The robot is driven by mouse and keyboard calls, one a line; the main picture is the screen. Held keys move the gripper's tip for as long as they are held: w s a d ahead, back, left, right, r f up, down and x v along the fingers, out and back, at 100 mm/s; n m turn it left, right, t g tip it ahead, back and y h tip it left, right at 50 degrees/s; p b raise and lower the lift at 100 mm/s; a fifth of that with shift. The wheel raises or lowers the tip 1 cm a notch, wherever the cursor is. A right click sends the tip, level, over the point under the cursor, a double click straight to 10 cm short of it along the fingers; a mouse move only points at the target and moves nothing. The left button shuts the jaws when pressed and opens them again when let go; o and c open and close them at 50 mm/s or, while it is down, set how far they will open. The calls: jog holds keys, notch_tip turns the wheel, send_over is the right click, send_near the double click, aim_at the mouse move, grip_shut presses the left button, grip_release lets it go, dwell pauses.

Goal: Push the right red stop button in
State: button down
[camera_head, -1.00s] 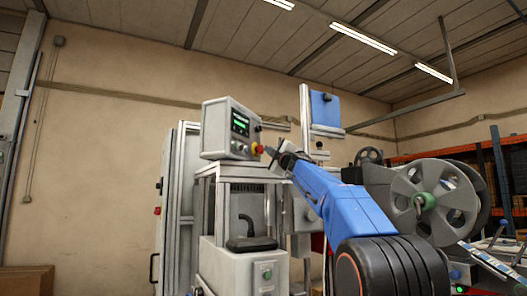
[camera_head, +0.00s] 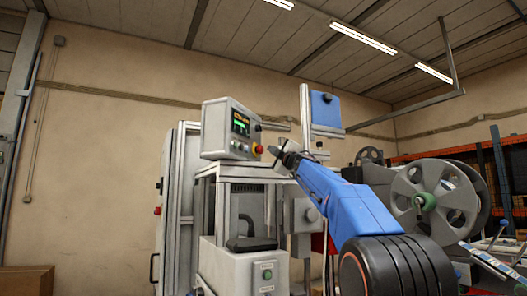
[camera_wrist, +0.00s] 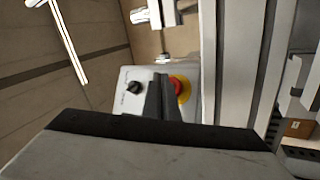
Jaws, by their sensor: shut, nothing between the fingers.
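The red stop button (camera_head: 258,149) sits on a yellow collar at the lower right of the grey control box (camera_head: 214,130). In the wrist view the red button (camera_wrist: 178,87) shows just right of the dark fingers, which cover part of its left side. My gripper (camera_head: 273,153) is shut and empty. In the wrist view my gripper (camera_wrist: 161,84) points at the box face. I cannot tell how deep the button sits.
The box's screen (camera_head: 240,123) shows orange and green text. A black knob (camera_wrist: 134,87) is on the box, left of the fingers. A grey reel (camera_head: 435,190) with a green hub stands at the right. Frame posts (camera_head: 306,115) rise behind my gripper.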

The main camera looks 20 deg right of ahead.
jog(key=s+d, duration=0.1)
jog(key=s, duration=0.1)
jog(key=s+d, duration=0.1)
jog(key=d, duration=0.1)
jog(key=shift+s, duration=0.4)
jog(key=shift+d, duration=0.1)
dwell(0.6)
